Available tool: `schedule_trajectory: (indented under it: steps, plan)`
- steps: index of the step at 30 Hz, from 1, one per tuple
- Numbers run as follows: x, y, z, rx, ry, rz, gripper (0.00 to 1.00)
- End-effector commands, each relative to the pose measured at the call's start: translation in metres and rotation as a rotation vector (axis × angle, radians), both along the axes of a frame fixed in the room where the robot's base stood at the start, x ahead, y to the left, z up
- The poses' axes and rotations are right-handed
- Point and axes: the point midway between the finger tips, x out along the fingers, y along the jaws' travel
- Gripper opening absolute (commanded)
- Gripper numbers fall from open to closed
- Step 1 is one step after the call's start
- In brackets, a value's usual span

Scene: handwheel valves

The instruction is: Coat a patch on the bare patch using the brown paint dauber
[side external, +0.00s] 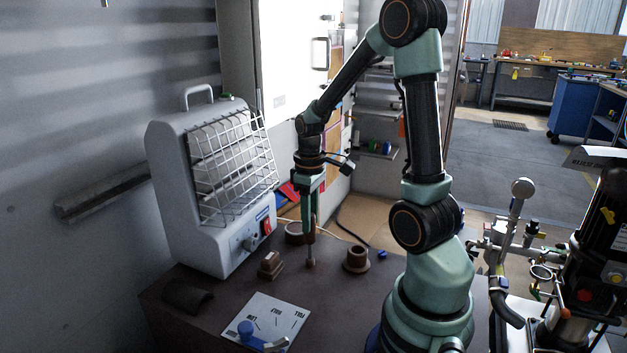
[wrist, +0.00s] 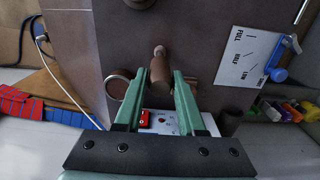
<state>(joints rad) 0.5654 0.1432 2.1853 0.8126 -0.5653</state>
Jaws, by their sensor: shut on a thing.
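My gripper (side external: 310,225) points straight down over the brown table and is shut on the brown paint dauber (side external: 311,254). The dauber is slim and upright, with its lower end at or just above the tabletop; contact is hard to tell. In the wrist view the dauber (wrist: 160,71) sits between the two green fingers of my gripper (wrist: 160,82), its small pale-brown round end pointing away from them. I cannot make out a distinct bare patch on the table in either view.
A brown block (side external: 270,266) and a brown flanged cup (side external: 356,259) flank the dauber; a brown ring (side external: 297,233) is behind. A caged heater (side external: 215,180) stands left. A marked white plate (side external: 279,312) with a blue lever (side external: 247,332) lies in front. A dark curved piece (side external: 188,297) lies front-left.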

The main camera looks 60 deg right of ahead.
Motion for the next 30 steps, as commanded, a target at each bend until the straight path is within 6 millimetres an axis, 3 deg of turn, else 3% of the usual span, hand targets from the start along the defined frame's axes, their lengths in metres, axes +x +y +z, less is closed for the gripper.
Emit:
schedule_trajectory:
  steps: [8, 30]
  plan:
    - [0.023, 0.000, 0.000, 0.001, 0.001, 0.000, 0.00]
    - [-0.047, 0.000, 0.000, 0.000, 0.000, -0.002, 0.00]
